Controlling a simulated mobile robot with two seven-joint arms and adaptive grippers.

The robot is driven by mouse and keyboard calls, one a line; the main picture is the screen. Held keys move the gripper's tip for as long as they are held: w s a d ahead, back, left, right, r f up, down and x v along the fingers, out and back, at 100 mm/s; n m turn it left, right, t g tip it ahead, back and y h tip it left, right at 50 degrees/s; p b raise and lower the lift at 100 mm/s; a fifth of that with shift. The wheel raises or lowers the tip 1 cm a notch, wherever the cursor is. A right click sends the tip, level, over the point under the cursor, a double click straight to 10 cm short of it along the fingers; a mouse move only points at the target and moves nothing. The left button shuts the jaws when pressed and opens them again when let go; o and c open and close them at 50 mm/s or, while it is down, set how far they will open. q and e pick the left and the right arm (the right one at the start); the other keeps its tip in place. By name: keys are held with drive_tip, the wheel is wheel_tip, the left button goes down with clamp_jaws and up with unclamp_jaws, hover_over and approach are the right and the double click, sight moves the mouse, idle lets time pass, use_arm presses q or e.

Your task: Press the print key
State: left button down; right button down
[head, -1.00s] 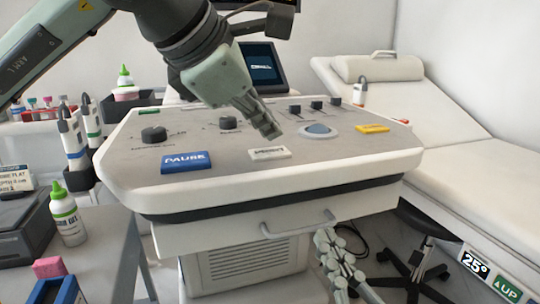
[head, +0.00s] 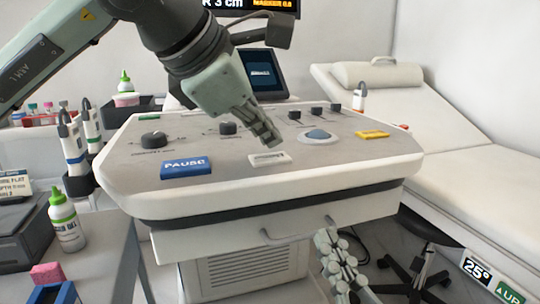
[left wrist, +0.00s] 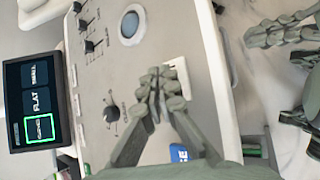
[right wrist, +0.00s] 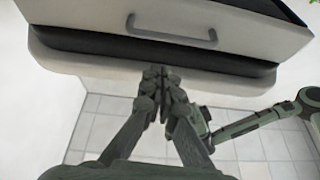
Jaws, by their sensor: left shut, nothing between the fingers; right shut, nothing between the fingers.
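The print key is most likely the white key (head: 269,158) at the middle of the panel's front; its lettering is too small to read surely. It also shows in the left wrist view (left wrist: 182,76), partly behind the fingers. My left gripper (head: 266,138) is shut and empty, its fingertips just above and behind the key in the head view. In the left wrist view the fingertips (left wrist: 155,76) appear beside the key; I cannot tell if they touch it. My right gripper (head: 330,240) is shut and empty, low in front of the console, below its handle in the right wrist view (right wrist: 158,80).
A blue PAUSE key (head: 186,168) lies left of the white key, a yellow key (head: 372,134) to the right. A trackball (head: 317,136), knobs (head: 153,139) and sliders stand on the panel (head: 225,190). A handle (head: 300,234) juts from the console's front.

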sight(267, 158)
idle(0.7)
use_arm(q)
drive_tip(key=shift+f+b, duration=0.45)
drive_tip(key=shift+b, duration=0.2)
drive_tip(key=shift+f+b, duration=0.5)
drive_tip(key=shift+b, duration=0.1)
idle(0.5)
drive_tip(key=shift+r, duration=0.1)
drive_tip(key=shift+r+p, duration=0.4)
drive_tip(key=shift+r, duration=0.4)
drive_tip(key=shift+r+p, duration=1.45)
drive_tip(key=shift+r, duration=1.15)
drive_tip(key=shift+f, duration=0.1)
